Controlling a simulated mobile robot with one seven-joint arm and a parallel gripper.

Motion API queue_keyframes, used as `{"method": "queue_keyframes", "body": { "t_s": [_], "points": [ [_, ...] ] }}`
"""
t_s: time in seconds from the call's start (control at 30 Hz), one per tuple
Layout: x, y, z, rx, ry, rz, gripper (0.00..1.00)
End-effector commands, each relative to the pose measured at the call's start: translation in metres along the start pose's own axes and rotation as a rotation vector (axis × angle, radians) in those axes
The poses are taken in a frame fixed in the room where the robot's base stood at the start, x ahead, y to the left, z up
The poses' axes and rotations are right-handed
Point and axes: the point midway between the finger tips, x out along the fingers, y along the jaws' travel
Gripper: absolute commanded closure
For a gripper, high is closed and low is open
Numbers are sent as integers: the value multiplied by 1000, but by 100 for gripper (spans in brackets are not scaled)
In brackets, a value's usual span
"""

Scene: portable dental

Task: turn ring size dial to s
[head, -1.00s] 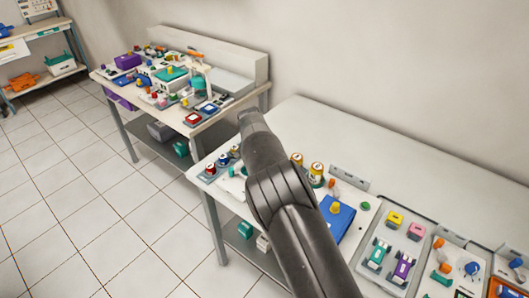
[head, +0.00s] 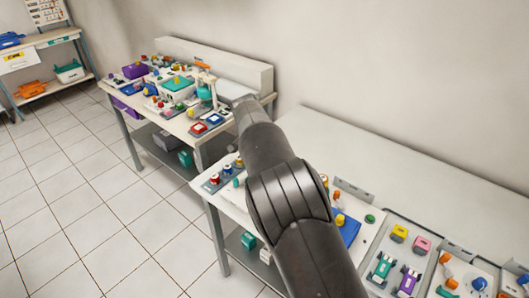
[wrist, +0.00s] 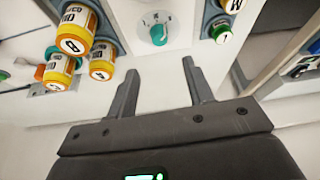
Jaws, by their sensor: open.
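The ring size dial (wrist: 158,32) is a teal knob with a light pointer on a white plate, near the top middle of the wrist view. Dark letters are printed around its upper side, too small to read surely. My gripper (wrist: 160,68) is open and empty, its two dark fingers apart and pointing towards the dial. The dial lies beyond the fingertips, roughly in line with the gap, and they appear apart from it. In the head view my arm covers the gripper, and I cannot clearly make out the dial there.
In the head view, trays of coloured parts (head: 398,262) lie on the bench at right, and a second crowded table (head: 190,95) stands behind.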

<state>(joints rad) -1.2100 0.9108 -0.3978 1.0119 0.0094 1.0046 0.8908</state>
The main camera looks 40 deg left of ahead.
Motion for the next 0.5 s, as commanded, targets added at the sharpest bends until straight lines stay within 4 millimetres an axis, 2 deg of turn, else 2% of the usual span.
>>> {"method": "queue_keyframes", "body": {
  "t_s": [0.27, 0.5],
  "points": [
    [0, 0, 0, 5, 0, 3, 53],
    [1, -5, -1, 97, -1, 41, 53]
  ]
}}
